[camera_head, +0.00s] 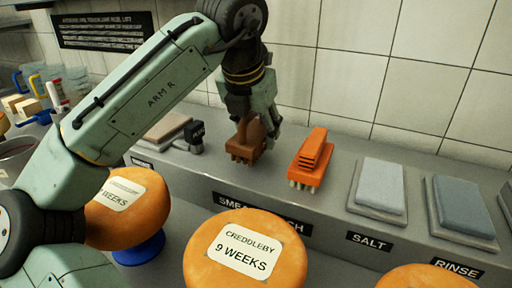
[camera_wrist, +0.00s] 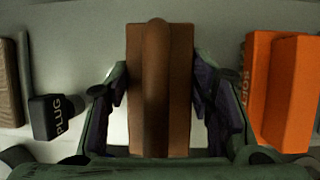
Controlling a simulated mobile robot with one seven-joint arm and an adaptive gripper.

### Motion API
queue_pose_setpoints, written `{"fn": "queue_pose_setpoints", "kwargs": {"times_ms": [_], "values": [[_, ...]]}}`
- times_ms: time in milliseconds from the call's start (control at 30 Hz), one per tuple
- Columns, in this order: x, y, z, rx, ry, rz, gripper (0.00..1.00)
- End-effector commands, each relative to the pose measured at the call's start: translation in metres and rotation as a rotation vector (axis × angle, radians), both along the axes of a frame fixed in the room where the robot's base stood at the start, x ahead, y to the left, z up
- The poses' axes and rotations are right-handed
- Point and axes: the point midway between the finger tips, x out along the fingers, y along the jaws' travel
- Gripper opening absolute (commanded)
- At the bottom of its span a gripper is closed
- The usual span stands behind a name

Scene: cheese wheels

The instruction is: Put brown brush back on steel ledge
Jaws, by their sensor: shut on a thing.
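The brown brush (camera_head: 244,146) is between the fingers of my gripper (camera_head: 250,112), at the grey steel ledge (camera_head: 330,205) in the head view. Its bristles point down at the ledge top; I cannot tell whether they touch it. In the wrist view the brush (camera_wrist: 160,90) is centred, its long handle ridge running away from me. My gripper (camera_wrist: 162,105) has a finger on each side of it and is shut on it. An orange brush (camera_head: 311,158) stands on the ledge to the right, also in the wrist view (camera_wrist: 280,90).
A black plug (camera_head: 196,136) lies close left of the brown brush. Pads (camera_head: 381,182) lie farther right above the SALT and RINSE labels. Large orange cheese wheels (camera_head: 245,250) stand in front of the ledge. A tiled wall (camera_head: 340,60) rises behind.

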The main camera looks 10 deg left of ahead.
Motion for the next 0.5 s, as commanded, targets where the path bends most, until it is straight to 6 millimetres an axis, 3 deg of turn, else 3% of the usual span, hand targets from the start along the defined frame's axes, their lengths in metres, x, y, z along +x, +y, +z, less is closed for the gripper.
{"fn": "queue_pose_setpoints", "kwargs": {"times_ms": [33, 100, 467, 500], "values": [[0.0000, 0.0005, -0.0139, 0.002, -0.002, 0.002, 0.18], [-0.0001, 0.0002, -0.0193, 0.001, 0.000, 0.002, 0.18], [0.0001, -0.0003, -0.0186, 0.000, 0.000, -0.001, 0.18], [0.0001, -0.0002, -0.0190, 0.000, 0.000, -0.001, 0.49]]}}
